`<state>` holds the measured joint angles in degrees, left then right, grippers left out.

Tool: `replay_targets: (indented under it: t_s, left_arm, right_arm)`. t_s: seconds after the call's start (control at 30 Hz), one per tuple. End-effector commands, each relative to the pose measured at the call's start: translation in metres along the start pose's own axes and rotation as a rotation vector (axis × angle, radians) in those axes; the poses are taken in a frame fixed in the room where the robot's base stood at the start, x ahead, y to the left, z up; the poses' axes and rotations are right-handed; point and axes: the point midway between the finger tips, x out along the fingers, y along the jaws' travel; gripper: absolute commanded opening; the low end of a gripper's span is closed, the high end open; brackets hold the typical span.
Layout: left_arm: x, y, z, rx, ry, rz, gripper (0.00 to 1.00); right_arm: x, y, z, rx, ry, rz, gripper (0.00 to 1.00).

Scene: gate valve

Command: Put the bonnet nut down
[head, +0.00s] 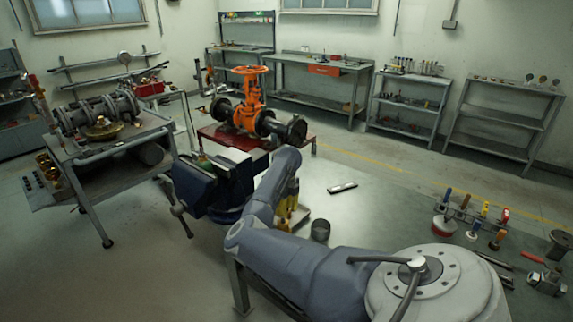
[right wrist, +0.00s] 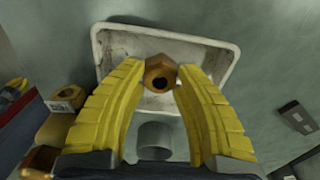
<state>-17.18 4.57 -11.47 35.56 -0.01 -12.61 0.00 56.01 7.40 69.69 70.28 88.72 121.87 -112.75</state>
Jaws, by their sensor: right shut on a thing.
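The bonnet nut (right wrist: 159,75) is a brass hex nut with a dark hole. In the right wrist view it sits between the tips of the yellow fingers of my right gripper (right wrist: 160,76), which is shut on it. Behind the nut lies a white, worn tray (right wrist: 104,50); the height of the nut above it is hard to tell. In the head view my right gripper (head: 287,212) is partly hidden by my arm, just right of the vise, and the nut cannot be made out. My left gripper is not in view.
A grey cylinder (right wrist: 155,140) stands near the tray, also in the head view (head: 320,230). The blue vise (head: 208,185) is to the left. An orange gate valve (head: 250,100) stands behind. A dark flat object (head: 342,187) lies on the bench, with clear surface around it.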

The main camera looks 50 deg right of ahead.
Motion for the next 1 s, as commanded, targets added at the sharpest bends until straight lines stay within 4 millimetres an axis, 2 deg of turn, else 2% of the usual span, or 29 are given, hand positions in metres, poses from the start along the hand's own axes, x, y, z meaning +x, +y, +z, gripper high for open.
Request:
replay_targets:
  t_s: [0.2,0.23,0.4,0.63,0.77,1.0]
  left_arm:
    - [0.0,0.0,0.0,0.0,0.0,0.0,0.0]
    - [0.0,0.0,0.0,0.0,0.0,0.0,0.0]
    - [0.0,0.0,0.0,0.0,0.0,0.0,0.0]
    - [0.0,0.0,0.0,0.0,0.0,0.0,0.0]
    - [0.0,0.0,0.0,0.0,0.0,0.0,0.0]
    - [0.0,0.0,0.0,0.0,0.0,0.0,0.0]
  right_arm:
    - [0.003,0.0,0.0,0.0,0.0,0.001,0.0]
    - [0.003,0.0,0.0,0.0,0.0,0.0,0.36]
    - [0.003,0.0,0.0,0.0,0.0,0.0,0.54]
    - [0.002,0.0,0.0,0.0,0.0,0.0,0.54]
    - [-0.005,0.0,0.0,0.001,-0.001,-0.001,0.54]
    - [-0.043,0.0,0.001,0.001,-0.004,-0.001,0.54]
